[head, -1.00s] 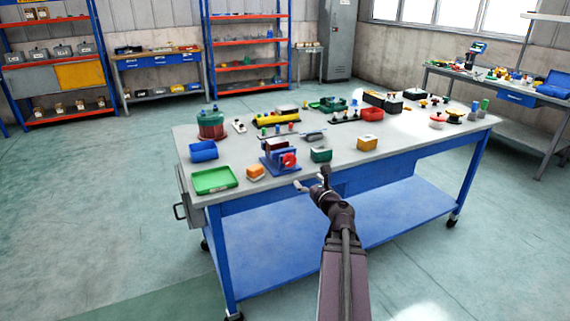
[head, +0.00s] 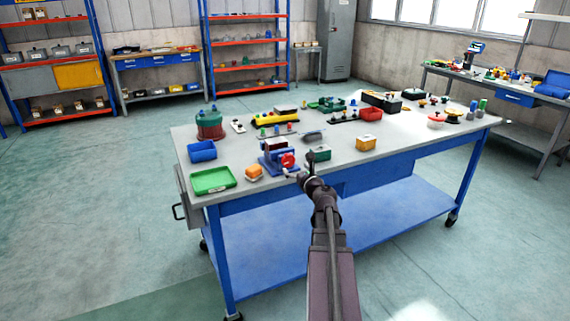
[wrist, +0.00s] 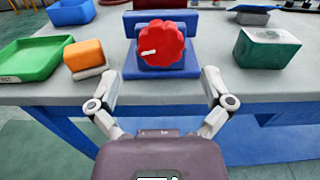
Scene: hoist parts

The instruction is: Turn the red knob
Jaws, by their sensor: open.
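The red knob (wrist: 161,45) is a scalloped disc with a white pointer mark aimed left. It sits on the front of a blue block-like mount (wrist: 129,66) near the table's front edge. In the head view the knob (head: 288,160) faces the near side. My gripper (head: 299,170) is just in front of the knob, at the table edge. In the wrist view the open fingers (wrist: 160,85) spread to the left and right below the knob. Nothing is between them, and they look apart from the knob.
A green tray (wrist: 30,58) and an orange-topped block (wrist: 85,56) lie left of the mount. A green box (wrist: 267,48) stands to the right. A blue bin (head: 202,151) is further left. The table's front edge (wrist: 240,98) is just below the knob.

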